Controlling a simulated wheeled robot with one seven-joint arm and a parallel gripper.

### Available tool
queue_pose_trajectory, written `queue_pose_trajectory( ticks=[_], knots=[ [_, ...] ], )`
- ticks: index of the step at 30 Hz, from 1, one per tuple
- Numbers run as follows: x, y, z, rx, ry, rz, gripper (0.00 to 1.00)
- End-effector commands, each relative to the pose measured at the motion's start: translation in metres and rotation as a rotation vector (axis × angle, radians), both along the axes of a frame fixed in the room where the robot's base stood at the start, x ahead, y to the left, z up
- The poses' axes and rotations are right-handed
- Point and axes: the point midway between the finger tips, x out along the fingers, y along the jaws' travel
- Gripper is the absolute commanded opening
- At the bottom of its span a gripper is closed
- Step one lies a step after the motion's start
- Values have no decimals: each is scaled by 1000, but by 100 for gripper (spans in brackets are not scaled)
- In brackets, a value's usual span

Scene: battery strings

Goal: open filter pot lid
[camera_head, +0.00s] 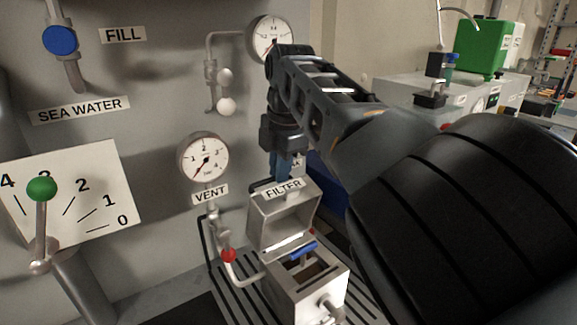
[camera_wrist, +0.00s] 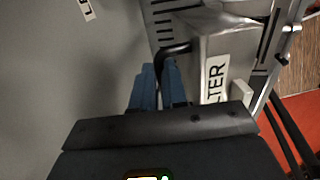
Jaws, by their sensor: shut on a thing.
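The filter pot is a grey metal box (camera_head: 308,297) low in the middle of the head view. Its lid (camera_head: 284,212), labelled FILTER, is tilted up at the back, and its hollow underside faces the front. The pot's dark opening shows below it, with a blue piece (camera_head: 303,249) across it. My gripper (camera_head: 283,168) is at the lid's upper edge, its blue fingers pointing down. In the wrist view, the blue fingers (camera_wrist: 160,88) are shut on the black lid handle (camera_wrist: 175,49) beside the FILTER label (camera_wrist: 215,78).
The grey wall panel carries a gauge (camera_head: 203,157) marked VENT, a red-knobbed valve (camera_head: 229,255) close left of the pot, and a green-knobbed lever (camera_head: 42,189). A second gauge (camera_head: 270,40) is behind my arm. A slatted grate (camera_head: 222,292) lies around the pot.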

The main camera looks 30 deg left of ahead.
Motion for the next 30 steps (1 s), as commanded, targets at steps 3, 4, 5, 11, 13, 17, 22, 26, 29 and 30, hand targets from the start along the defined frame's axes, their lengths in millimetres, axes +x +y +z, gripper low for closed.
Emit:
queue_pose_trajectory(
  ticks=[3, 4, 5, 11, 13, 17, 22, 26, 29, 30],
  knots=[
    [5, -1, 6, 7, -12, -5, 0],
    [5, -1, 6, 7, -13, -5, 0],
    [5, -1, 6, 8, -13, -5, 0],
    [6, -1, 8, 9, -15, -5, 0],
    [6, -1, 8, 9, -16, -5, 19],
    [6, -2, 7, 7, -15, -5, 32],
    [6, -3, 6, 3, -13, -7, 38],
    [6, -3, 4, 2, -11, -8, 38],
    [6, -4, 4, 0, -10, -8, 38],
    [6, -4, 5, -1, -9, -8, 38]
  ],
)
